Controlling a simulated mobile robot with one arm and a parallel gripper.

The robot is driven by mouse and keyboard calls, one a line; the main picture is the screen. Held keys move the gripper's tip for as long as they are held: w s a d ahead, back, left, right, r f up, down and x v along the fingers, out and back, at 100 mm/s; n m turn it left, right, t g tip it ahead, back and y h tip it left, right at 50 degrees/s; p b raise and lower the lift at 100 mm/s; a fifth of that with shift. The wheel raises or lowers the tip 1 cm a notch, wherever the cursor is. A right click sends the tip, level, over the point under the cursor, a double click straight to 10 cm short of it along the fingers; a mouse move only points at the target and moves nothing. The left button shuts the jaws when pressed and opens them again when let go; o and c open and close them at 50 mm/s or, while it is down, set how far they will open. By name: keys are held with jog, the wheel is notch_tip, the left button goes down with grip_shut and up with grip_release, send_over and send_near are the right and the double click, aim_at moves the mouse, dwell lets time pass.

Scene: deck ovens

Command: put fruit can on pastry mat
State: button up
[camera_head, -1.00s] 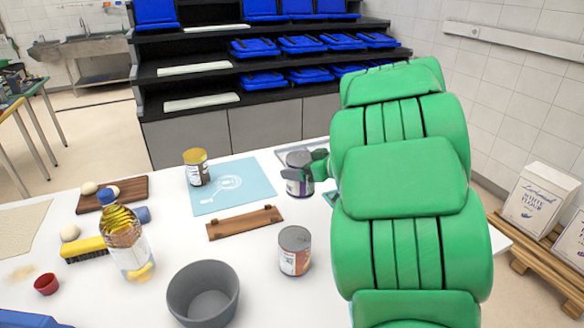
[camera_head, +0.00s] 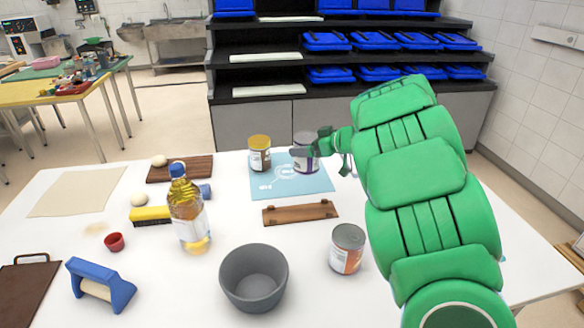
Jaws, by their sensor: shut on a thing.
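The fruit can (camera_head: 304,160), grey-topped with a purple and white label, is upright in my gripper (camera_head: 322,152). My gripper is shut on its right side; the fingers are small and partly hidden. The light blue pastry mat (camera_head: 315,185) with a white print lies flat on the white table. The can overlaps the mat's back right part in the picture. I cannot tell whether its base touches the mat. A jar with a yellow lid (camera_head: 260,155) stands on the mat's back left part, just left of the can.
A brown wooden piece (camera_head: 300,212) lies in front of the mat. An orange-labelled can (camera_head: 347,250), a grey bowl (camera_head: 253,290) and an oil bottle (camera_head: 187,215) stand nearer. A brown board (camera_head: 185,172) lies left of the mat. The mat's front half is clear.

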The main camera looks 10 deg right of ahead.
jog(key=shift+w+d+f, duration=0.2)
jog(key=shift+w+f, duration=3)
jog(key=shift+w, duration=0.25)
jog(key=shift+w+d+f, duration=0.15)
jog(key=shift+w+f, duration=3)
jog(key=shift+w, duration=0.25)
jog(key=shift+f, duration=0.15)
jog(key=o, duration=1.2)
jog(key=shift+o, duration=0.2)
jog(key=v, duration=1.2)
